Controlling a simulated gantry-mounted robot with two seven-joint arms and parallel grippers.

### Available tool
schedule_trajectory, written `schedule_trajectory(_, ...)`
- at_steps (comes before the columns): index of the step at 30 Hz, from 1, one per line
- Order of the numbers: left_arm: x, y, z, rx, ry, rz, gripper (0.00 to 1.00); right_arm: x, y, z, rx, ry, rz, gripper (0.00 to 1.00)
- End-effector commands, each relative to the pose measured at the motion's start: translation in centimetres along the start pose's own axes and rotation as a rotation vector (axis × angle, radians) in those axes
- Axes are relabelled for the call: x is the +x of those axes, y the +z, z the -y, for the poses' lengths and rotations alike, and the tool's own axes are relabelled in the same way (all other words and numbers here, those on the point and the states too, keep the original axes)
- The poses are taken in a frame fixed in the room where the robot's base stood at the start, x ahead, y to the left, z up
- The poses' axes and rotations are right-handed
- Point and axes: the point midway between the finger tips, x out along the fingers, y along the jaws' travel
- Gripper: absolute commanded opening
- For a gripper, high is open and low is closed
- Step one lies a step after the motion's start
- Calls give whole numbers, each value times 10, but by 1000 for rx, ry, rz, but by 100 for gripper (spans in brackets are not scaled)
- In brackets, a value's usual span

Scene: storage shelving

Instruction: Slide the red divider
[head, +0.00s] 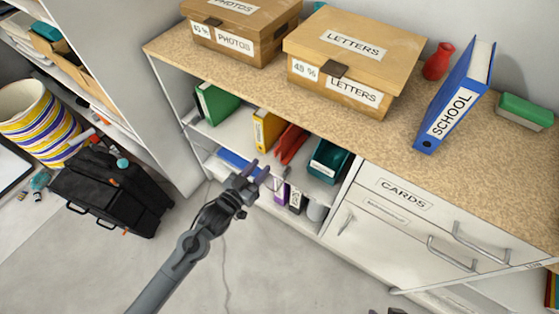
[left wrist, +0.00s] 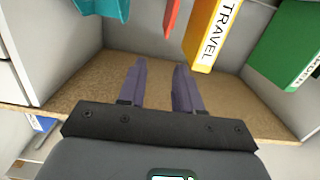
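The red divider (head: 290,143) stands tilted on the upper inside shelf of the white unit, between the yellow binder (head: 265,128) and a teal box (head: 328,160). In the left wrist view only a thin strip of the red divider (left wrist: 171,16) shows at the top edge, beside the yellow TRAVEL binder (left wrist: 211,36). My left gripper (head: 259,169) is in front of the shelf, below and apart from the divider. Its two fingers are spread with nothing between them in the left wrist view (left wrist: 157,72). A small dark piece at the head view's bottom edge may be my right gripper (head: 388,311).
A green binder (head: 215,103) stands at the shelf's left end. Below are a blue binder (head: 240,160) and several small items. The speckled counter (head: 270,85) above bears PHOTOS and LETTERS boxes and a blue SCHOOL binder (head: 456,98). A black bag (head: 112,190) lies at left.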

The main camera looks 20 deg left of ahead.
Motion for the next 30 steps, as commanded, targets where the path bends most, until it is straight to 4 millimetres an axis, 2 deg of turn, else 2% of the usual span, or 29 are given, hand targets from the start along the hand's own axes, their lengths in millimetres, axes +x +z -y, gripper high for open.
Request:
schedule_trajectory(1,7,24,4,9,0,-9,34,29,9,1,0,0,0,43)
schedule_trajectory(7,23,37,10,28,2,-48,34,63,20,3,0,-1,0,43)
schedule_trajectory(17,41,37,12,35,1,-70,34,77,24,5,6,-5,-1,43)
schedule_trajectory(30,108,33,11,34,2,-69,34,93,29,6,9,-7,-2,43)
